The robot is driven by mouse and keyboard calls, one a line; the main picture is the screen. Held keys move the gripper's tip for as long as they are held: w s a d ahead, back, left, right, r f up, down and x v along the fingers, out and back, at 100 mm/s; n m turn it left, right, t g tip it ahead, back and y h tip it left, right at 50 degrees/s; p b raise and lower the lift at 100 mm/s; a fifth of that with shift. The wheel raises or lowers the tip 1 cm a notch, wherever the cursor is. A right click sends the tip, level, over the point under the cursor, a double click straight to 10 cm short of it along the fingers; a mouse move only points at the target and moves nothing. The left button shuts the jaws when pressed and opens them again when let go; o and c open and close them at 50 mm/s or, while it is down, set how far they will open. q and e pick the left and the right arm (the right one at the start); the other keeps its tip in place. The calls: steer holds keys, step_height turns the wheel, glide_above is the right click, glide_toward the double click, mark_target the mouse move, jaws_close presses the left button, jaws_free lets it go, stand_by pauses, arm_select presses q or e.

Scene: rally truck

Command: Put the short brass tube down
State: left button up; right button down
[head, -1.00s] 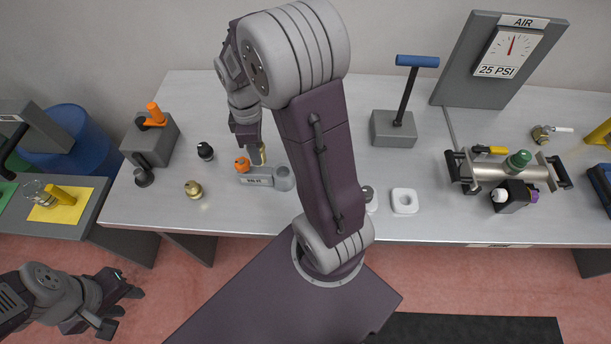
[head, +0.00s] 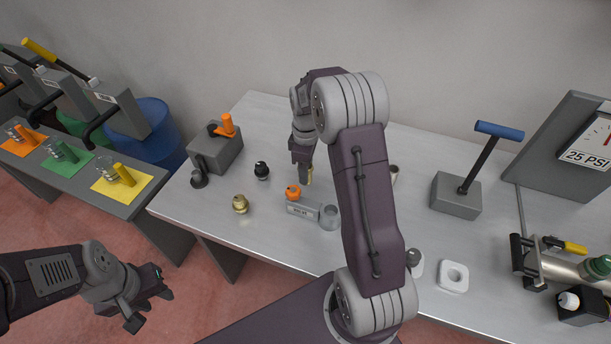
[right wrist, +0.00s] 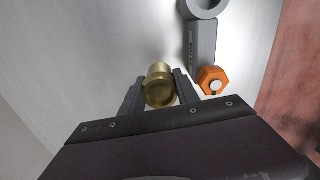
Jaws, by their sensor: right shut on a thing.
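The short brass tube (right wrist: 160,86) is between the two fingers of my right gripper (right wrist: 160,92), which is shut on it. In the head view a small bit of the tube (head: 309,176) shows at the tips of my right gripper (head: 304,177), just behind the grey block with the orange knob. I cannot tell whether the tube's lower end touches the bench (head: 270,125). My left gripper (head: 150,303) is at the lower left, off the bench, with its fingers apart and nothing visible between them.
The grey block (head: 303,209) with an orange knob (head: 293,192) and a grey ring (head: 330,217) is close to my right gripper. A brass fitting (head: 240,204) and a black knob (head: 261,171) stand to the left. A white square piece (head: 453,277) lies at the right.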

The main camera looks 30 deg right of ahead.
steer(key=w+f, duration=0.1)
steer(key=w+d, duration=0.1)
steer(key=shift+w+f, duration=0.35)
steer(key=shift+w, duration=0.05)
steer(key=shift+f+p, duration=0.3)
steer(key=shift+f, duration=1.75)
steer(key=shift+s+f, duration=0.1)
steer(key=c, duration=0.9)
jaws_free()
